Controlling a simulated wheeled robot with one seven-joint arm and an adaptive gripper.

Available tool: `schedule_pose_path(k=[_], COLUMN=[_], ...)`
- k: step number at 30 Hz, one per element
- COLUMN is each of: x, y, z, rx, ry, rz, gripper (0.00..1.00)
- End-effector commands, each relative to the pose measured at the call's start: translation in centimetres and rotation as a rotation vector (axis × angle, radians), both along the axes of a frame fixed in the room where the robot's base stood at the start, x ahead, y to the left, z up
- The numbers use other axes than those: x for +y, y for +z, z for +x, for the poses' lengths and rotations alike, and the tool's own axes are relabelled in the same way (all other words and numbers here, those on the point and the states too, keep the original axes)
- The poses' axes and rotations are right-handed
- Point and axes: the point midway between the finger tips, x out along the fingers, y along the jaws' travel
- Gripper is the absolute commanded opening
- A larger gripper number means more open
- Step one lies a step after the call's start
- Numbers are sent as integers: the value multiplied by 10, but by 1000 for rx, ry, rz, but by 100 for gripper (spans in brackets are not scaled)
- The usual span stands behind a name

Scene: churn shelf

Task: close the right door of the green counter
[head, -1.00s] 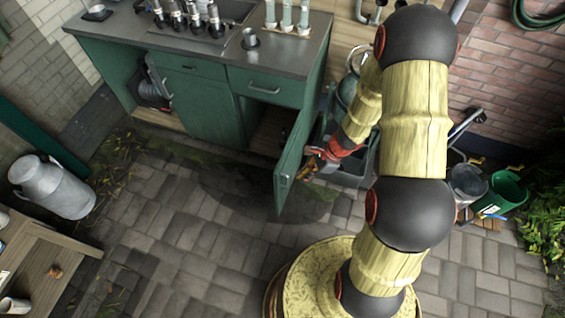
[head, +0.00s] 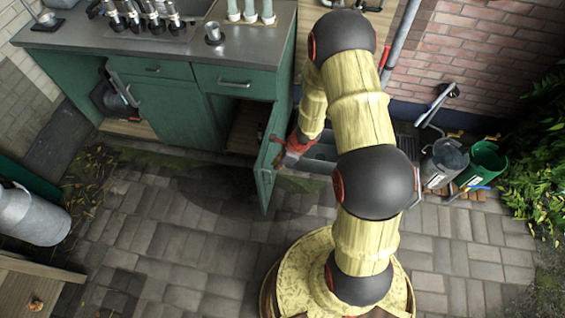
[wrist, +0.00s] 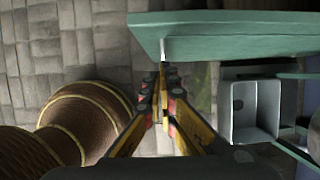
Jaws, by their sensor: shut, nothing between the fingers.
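The green counter (head: 165,100) stands at the upper left in the head view. Its right door (head: 268,168) stands wide open, swung out toward me, and the dark compartment behind it shows. My gripper (head: 280,146) is at the outer, right side of this door, partly hidden by my arm. In the wrist view my gripper (wrist: 160,75) is shut and empty, its fingertips close to the edge of the green door (wrist: 235,45). I cannot tell whether they touch it.
A grey basin (wrist: 254,108) stands close right of the door. The counter's left compartment (head: 122,98) is also open. Paving before the door is clear.

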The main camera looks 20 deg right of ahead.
Motion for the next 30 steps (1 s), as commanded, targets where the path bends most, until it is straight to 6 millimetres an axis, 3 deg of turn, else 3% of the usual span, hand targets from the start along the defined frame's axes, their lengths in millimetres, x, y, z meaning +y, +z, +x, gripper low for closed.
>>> schedule_pose_path(k=[7,23,30], x=[26,31,49], y=[2,3,3], z=[20,24,35], rx=[-1,-1,-3], ry=[4,-2,-53], rz=[-2,-1,0], gripper=[0,0,0])
